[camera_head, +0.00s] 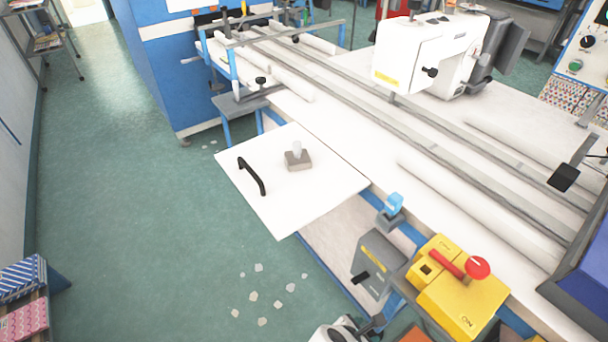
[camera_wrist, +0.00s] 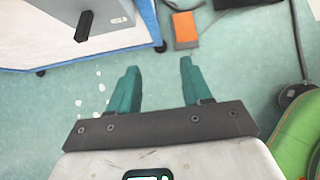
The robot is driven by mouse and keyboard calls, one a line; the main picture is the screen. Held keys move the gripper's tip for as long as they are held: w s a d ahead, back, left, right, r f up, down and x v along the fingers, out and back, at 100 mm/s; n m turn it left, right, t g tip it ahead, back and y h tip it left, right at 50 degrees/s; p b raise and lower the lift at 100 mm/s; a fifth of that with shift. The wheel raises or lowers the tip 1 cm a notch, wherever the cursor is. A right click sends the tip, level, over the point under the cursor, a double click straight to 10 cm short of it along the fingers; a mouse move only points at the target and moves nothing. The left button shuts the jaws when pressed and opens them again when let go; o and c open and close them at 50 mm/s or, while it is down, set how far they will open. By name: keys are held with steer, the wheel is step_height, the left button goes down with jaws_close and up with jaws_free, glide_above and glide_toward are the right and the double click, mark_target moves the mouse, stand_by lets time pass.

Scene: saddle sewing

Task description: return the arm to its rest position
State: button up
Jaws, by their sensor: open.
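My gripper (camera_wrist: 157,88) shows in the wrist view with its two teal fingers spread apart and nothing between them. It points over the green floor, short of the blue-edged base of the machine. In the head view only a white and dark part of my arm shows at the bottom edge, right of the middle. The gripper's fingers cannot be made out there.
A white panel (camera_head: 240,182) with a black handle (camera_head: 252,176) and a small grey block (camera_head: 298,160) juts from the machine table. A yellow control box (camera_head: 462,305) with a red knob is near my arm. An orange box (camera_wrist: 185,30) lies on the floor.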

steer(key=s+d+r+m+g+y, duration=0.1)
steer(key=s+d+r+m+y, duration=0.2)
steer(key=s+d+r+m, duration=0.3)
steer(key=s+d+r+m+g+y, duration=0.2)
steer(key=s+d+r+m, duration=0.4)
steer(key=s+m, duration=0.8)
steer(key=m+y, duration=0.1)
steer(key=m, duration=0.4)
steer(key=shift+s+d+r+m+g, duration=0.2)
steer(key=shift+d+m+g, duration=0.1)
steer(key=shift+d, duration=0.1)
steer(key=shift+o, duration=0.5)
